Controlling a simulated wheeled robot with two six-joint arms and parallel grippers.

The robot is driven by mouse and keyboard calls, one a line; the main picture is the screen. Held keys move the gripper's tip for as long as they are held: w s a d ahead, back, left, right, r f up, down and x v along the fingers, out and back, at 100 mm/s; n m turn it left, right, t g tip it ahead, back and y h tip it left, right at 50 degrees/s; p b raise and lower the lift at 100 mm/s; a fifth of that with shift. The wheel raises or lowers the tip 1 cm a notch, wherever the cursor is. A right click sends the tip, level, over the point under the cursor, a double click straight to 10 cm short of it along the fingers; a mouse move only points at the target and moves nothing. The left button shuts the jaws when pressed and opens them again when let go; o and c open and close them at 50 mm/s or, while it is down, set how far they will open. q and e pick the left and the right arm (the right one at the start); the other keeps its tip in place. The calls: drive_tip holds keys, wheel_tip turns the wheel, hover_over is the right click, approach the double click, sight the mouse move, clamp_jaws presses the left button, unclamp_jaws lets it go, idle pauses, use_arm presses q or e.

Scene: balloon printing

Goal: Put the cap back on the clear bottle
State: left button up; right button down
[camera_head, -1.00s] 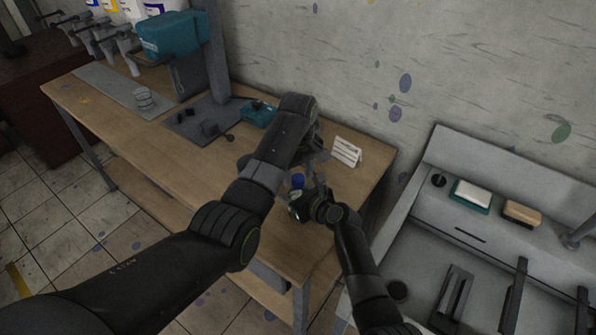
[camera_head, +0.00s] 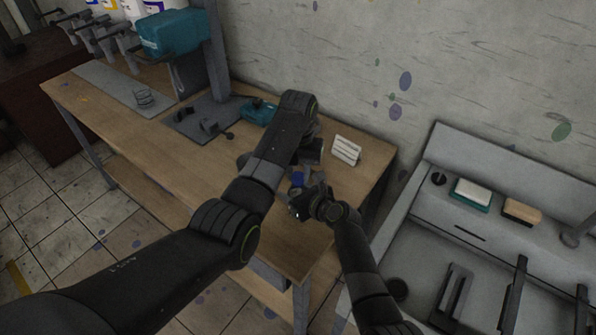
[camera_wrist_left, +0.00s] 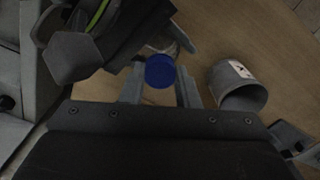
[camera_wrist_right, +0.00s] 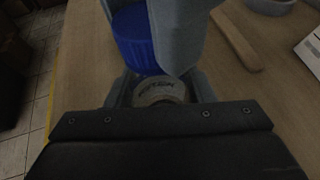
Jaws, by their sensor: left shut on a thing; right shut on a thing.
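The blue cap (camera_head: 297,178) is between the fingers of my left gripper (camera_wrist_left: 160,88), which is shut on it. The cap also shows in the left wrist view (camera_wrist_left: 160,71) and large in the right wrist view (camera_wrist_right: 132,38). My right gripper (camera_wrist_right: 160,92) is shut on the clear bottle (camera_wrist_right: 160,90), whose pale upper part with dark lettering shows between the fingers. In the right wrist view the cap appears just beyond and left of the bottle. The head view hides most of the bottle behind my right gripper (camera_head: 312,203). I cannot tell whether cap and bottle touch.
A grey cup-like container (camera_wrist_left: 238,88) stands beside the left gripper on the wooden table (camera_head: 215,170). A white card stand (camera_head: 346,149) is near the table's right end. A grey sink unit (camera_head: 430,215) is to the right.

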use_arm(q)
drive_tip(key=m, duration=0.6)
drive_tip(key=o, duration=1.2)
drive_tip(key=shift+c, duration=0.2)
drive_tip(key=shift+r, duration=0.15)
wheel_tip(320, 180, up, 7)
drive_tip(key=shift+r, duration=0.1)
use_arm(e)
drive_tip(key=c, duration=0.6)
unclamp_jaws()
